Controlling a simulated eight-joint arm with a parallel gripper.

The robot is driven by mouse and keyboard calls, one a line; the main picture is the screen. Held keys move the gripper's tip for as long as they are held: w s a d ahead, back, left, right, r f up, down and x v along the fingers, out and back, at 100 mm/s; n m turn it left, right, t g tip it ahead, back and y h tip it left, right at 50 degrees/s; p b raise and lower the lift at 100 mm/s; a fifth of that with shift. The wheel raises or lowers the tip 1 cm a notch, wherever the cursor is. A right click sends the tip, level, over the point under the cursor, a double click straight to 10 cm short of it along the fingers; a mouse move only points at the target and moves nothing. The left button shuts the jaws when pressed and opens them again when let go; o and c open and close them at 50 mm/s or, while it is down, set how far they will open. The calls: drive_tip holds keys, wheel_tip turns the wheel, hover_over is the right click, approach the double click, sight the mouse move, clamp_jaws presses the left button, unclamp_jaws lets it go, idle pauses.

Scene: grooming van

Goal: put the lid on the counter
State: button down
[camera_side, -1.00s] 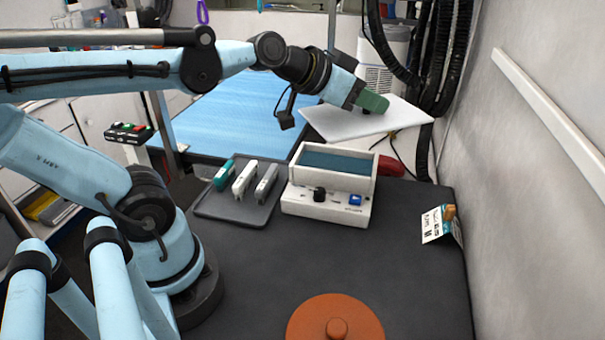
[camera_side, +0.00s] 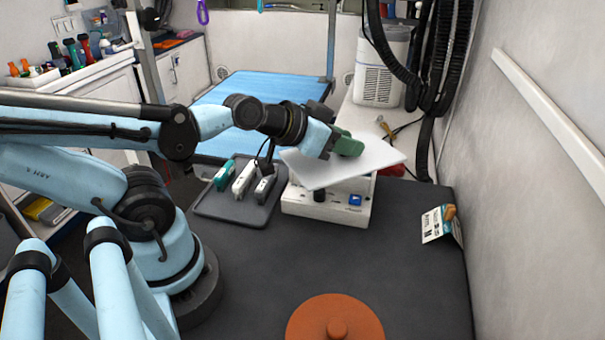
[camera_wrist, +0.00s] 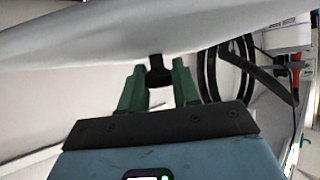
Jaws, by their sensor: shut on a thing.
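The lid (camera_side: 343,164) is a white flat panel, held tilted in front of the top of the white box (camera_side: 300,203) in the side view. My gripper (camera_side: 350,146) has green fingers and is shut on the lid's dark knob. In the wrist view the knob (camera_wrist: 159,68) sits between the green fingers, and the lid (camera_wrist: 130,30) spans the top of the picture. The lid hides the box's opening, and I cannot tell the gap between them. A pale counter (camera_side: 366,120) shows behind, at the back right.
A grey tray (camera_side: 223,209) with several clippers stands left of the box. A white appliance (camera_side: 378,75) stands on the counter near black hoses. A small card (camera_side: 440,226) is at right. A brown round object (camera_side: 335,320) sits in front. The dark table's middle is clear.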

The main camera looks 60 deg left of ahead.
drive_tip(key=shift+w+f+m+h, duration=0.35)
drive_tip(key=shift+f+m+h, duration=0.1)
drive_tip(key=shift+m+h, duration=0.4)
drive_tip(key=shift+w+d+r+m+g+h, duration=0.1)
drive_tip(key=shift+w+m+g+h, duration=0.1)
drive_tip(key=shift+m+h, duration=0.3)
drive_tip(key=shift+w+d+m+g+h, duration=0.1)
drive_tip(key=shift+m+g+h, duration=0.1)
drive_tip(key=shift+m+h, duration=0.25)
drive_tip(key=r+m+h, duration=0.1)
drive_tip(key=w+r+m+g+h, duration=0.1)
drive_tip(key=m+h, duration=0.1)
drive_tip(key=shift+w+d, duration=0.15)
drive_tip(key=shift+d, duration=0.2)
drive_tip(key=shift+w+r+m+g+h, duration=0.2)
drive_tip(key=shift+r+m+g+h, duration=0.5)
drive_tip(key=shift+r+m+g, duration=0.15)
drive_tip(key=shift+f, duration=0.1)
drive_tip(key=w+a+f, duration=0.3)
drive_tip(key=a+f, duration=0.7)
drive_tip(key=a, duration=0.1)
drive_tip(key=shift+f, duration=0.3)
drive_tip(key=shift+w+a+f, duration=0.1)
drive_tip(key=shift+f, duration=0.05)
